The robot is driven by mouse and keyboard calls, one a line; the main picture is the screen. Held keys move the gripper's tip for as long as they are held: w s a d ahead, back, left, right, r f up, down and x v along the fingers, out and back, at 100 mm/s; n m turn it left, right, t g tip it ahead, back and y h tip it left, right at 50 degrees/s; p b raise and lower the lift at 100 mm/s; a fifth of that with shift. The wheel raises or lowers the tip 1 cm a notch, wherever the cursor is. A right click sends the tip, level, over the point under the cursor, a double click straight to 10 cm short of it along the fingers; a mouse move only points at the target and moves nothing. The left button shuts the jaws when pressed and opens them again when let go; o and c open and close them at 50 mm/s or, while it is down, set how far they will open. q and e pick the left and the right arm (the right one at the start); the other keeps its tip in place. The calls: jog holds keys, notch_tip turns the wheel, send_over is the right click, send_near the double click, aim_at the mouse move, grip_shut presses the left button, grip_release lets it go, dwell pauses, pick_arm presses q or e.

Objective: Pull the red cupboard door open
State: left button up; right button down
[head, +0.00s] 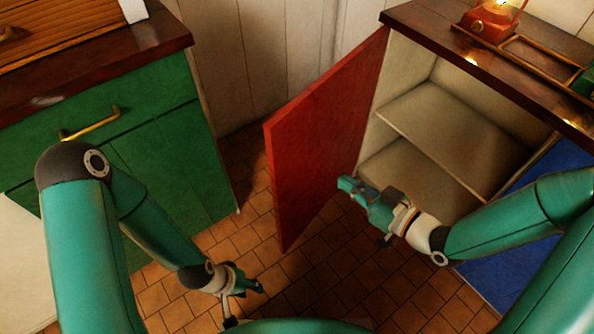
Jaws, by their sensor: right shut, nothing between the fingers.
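The red cupboard door (325,135) stands swung wide open from its hinge side at the left of the cupboard (465,130). No handle shows on the side of the door that I see. The cupboard's pale inside and its shelf (450,135) are exposed. My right gripper (347,186) is shut and empty, in front of the opening, close to the door's inner side. I cannot tell whether it touches the door. My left gripper (248,302) is open and empty, low over the floor, left of the door's lower free edge and apart from it.
A green cabinet (170,140) with a brass handle (90,124) stands at the left. A blue door (520,235) is right of the opening. A lit red lantern (490,20) and a wooden tray (540,58) sit on the cupboard top. Tiled floor (240,235) lies clear between the cabinets.

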notch_tip(320, 180, up, 3)
jog(key=s+a+n+y+b, duration=0.1)
jog(key=s+n+y+b, duration=0.1)
jog(key=n+y, duration=0.1)
send_near(284, 146)
jog(key=x, duration=0.7)
jog(key=shift+w+a, duration=0.1)
jog(key=shift+a, duration=0.05)
pick_arm(q)
notch_tip(284, 146, down, 4)
jog(key=shift+f, duration=0.1)
jog(key=shift+b, duration=0.3)
